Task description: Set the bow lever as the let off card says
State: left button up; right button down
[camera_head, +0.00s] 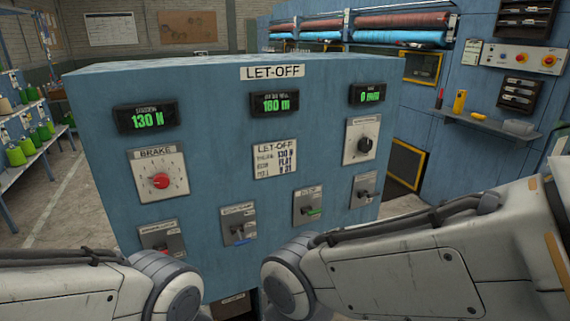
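The let-off card (275,157) is fixed to the front of a blue cabinet (215,100). Its text is small; I read 130 N, a line that looks like FLAT, and a last line I cannot make out surely. Below are several small lever plates: a red-marked one (161,241) at lower left, a blue-marked one (238,226), a green-marked one (308,205) and a dark one (365,190). Their labels are too small to read surely, so I cannot tell which is the bow lever. Both my grippers are out of view; only arm links show.
A red brake knob (160,181) and a dark knob (364,145) sit above the levers. Displays show 130 N (147,118), 180 m (275,104) and a third (367,94).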

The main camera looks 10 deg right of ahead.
aim_at(240, 236)
jog(key=u, duration=0.7)
jog(key=i, duration=0.65)
jog(key=z, duration=0.85)
